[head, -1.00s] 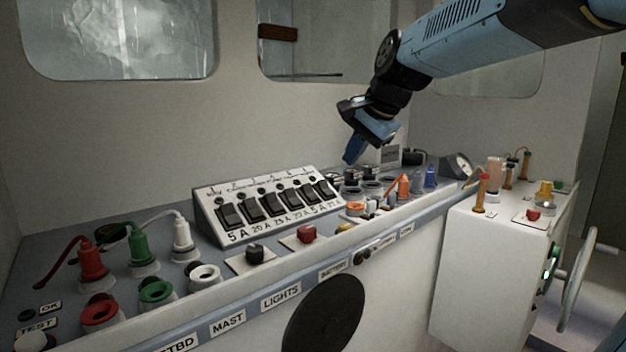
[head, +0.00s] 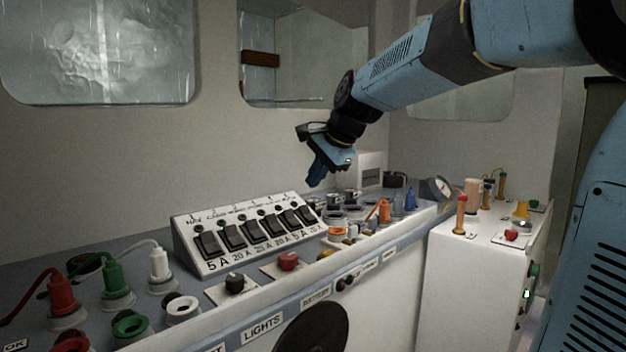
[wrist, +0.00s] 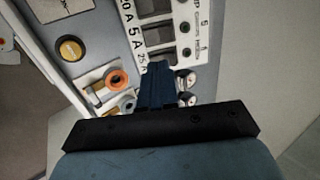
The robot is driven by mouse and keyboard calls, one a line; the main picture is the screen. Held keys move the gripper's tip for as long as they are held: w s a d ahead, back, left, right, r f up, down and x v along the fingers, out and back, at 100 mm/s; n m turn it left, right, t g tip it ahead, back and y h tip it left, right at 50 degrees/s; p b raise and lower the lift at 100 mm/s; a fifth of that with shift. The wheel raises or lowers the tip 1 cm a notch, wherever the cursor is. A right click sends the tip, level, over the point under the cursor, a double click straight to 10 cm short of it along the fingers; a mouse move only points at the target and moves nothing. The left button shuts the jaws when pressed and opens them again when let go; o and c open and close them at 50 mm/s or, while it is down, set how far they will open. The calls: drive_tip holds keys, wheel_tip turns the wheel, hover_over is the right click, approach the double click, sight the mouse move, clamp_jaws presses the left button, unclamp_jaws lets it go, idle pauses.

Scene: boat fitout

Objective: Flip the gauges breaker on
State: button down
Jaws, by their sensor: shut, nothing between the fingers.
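The white sloped breaker panel (head: 247,243) stands on the grey console in the head view, with a row of several dark rocker switches, numbers above and amp ratings below. The small name labels are too blurred for me to tell which one is gauges. My gripper (head: 316,181) is shut and empty, pointing down above the right end of the panel, apart from it. In the wrist view my shut fingers (wrist: 157,85) cover part of the console beside the panel's end. The panel (wrist: 160,30) shows beyond the fingertips, with switches and a "5 A" marking.
An orange ring socket (wrist: 116,79) and a yellow button (wrist: 71,48) lie beside the panel. Red, green and white plugs (head: 160,270) stand at left. A black knob (head: 234,284) and red knob (head: 288,261) are in front. Blue and orange plugs (head: 384,211) stand at right.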

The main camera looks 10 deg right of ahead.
approach(290, 213)
drive_tip(key=x, duration=0.5)
drive_tip(key=shift+s+f, duration=0.1)
drive_tip(key=shift+s, duration=0.15)
drive_tip(key=shift+w+a+f, duration=0.3)
drive_tip(key=shift+w+f, duration=0.15)
drive_tip(key=shift+w, duration=0.1)
